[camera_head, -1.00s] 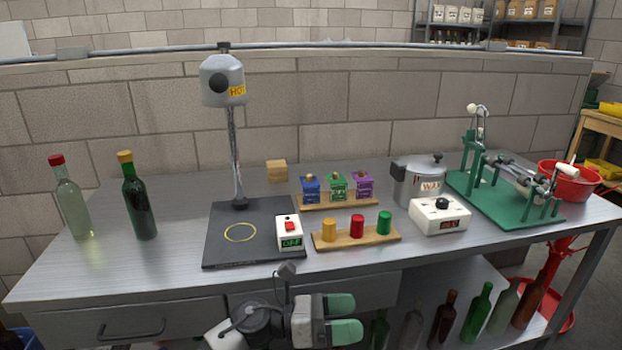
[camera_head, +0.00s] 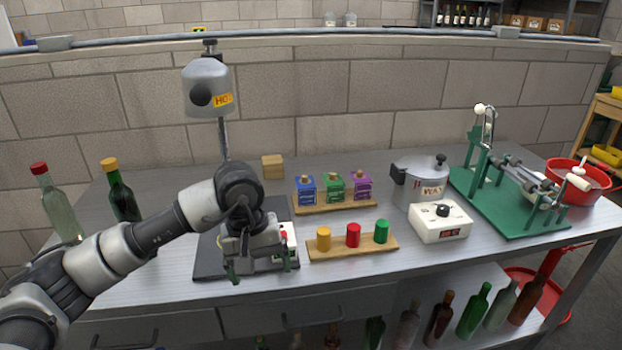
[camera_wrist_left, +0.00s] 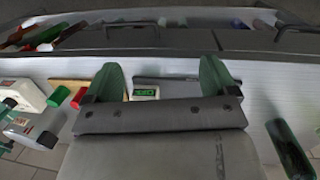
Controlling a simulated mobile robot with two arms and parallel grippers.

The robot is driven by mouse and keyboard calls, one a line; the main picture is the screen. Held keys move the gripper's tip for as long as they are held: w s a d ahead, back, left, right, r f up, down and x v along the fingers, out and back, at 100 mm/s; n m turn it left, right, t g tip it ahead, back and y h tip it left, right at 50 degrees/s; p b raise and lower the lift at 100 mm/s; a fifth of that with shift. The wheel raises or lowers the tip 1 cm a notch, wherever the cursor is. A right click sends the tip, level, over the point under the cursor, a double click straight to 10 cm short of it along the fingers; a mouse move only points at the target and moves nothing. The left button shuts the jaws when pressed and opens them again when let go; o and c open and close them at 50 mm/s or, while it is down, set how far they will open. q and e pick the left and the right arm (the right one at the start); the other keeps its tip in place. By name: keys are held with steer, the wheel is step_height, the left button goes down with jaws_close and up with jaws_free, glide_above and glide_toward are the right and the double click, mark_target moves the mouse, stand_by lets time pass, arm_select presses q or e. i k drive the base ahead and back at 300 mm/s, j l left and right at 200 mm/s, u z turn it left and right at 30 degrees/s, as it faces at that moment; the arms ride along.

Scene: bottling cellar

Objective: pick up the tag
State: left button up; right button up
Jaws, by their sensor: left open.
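I cannot pick out a tag for certain in either view. Small blue (camera_head: 305,190), green (camera_head: 333,188) and purple (camera_head: 361,189) labelled pieces stand on a wooden holder (camera_head: 337,207) at the back middle of the bench. My left gripper (camera_head: 260,265) is open, with green fingertips pointing down over the front of the black base plate (camera_head: 207,255). It is in front and left of that holder. In the left wrist view its fingers (camera_wrist_left: 160,78) are apart, and a box with a green display (camera_wrist_left: 145,92) shows between them. My right gripper is not in view.
A lamp-like heater (camera_head: 208,88) rises behind my left arm. Yellow, red and green caps stand on a front board (camera_head: 352,246). A white control box (camera_head: 440,222), wax pot (camera_head: 420,185) and green-based machine (camera_head: 505,205) are to the right. Two bottles (camera_head: 122,195) stand left.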

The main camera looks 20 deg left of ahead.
mark_target(306, 192)
steer(key=i, duration=1.2)
